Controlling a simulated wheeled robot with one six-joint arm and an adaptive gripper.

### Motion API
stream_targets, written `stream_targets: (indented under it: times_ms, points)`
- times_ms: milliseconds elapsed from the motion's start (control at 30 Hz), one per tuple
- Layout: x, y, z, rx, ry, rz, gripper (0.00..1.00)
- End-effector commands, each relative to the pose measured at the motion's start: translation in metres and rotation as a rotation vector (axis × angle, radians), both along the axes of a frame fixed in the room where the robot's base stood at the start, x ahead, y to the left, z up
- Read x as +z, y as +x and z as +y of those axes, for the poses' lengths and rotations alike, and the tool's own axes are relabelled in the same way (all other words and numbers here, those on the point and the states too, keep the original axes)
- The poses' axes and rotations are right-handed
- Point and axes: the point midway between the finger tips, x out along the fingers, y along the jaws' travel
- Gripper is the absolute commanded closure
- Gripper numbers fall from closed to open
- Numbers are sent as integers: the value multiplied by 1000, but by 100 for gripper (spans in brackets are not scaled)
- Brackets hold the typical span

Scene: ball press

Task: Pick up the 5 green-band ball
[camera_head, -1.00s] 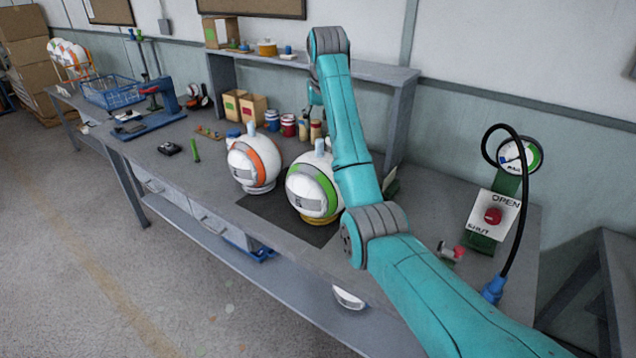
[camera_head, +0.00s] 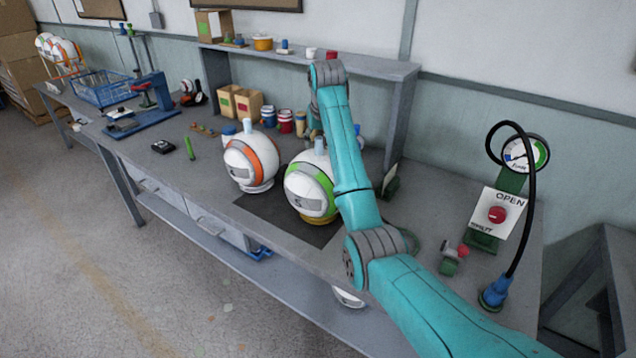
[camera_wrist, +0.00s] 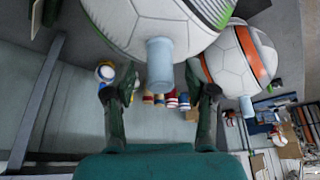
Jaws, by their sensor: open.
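The green-band ball (camera_head: 306,187), white with a green stripe and a pale panel, sits upright on a yellowish ring on a dark mat (camera_head: 268,222). A blue-grey stem stands on its top. Its panel mark is too small to read. In the wrist view the ball (camera_wrist: 140,22) fills the top, with its stem (camera_wrist: 160,65) pointing between the fingers. My gripper (camera_wrist: 160,84) is open, one finger on each side of the stem, with gaps visible. In the head view my arm hides most of the gripper.
An orange-band ball (camera_head: 250,160) stands close to the left. Paint cans (camera_head: 285,121) and boxes (camera_head: 240,103) are behind, under a shelf (camera_head: 370,68). A red button panel (camera_head: 495,214) with gauge and hose is to the right. The front left bench top is mostly clear.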

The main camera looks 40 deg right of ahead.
Motion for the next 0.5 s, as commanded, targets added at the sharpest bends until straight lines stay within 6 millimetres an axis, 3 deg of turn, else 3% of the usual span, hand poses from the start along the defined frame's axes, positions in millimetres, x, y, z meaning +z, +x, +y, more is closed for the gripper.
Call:
stream_targets:
  times_ms: [33,233,500]
  points:
    - [0,0,0,0,0,0,52]
    - [0,0,0,0,0,1,100]
    - [1,0,0,0,0,-1,100]
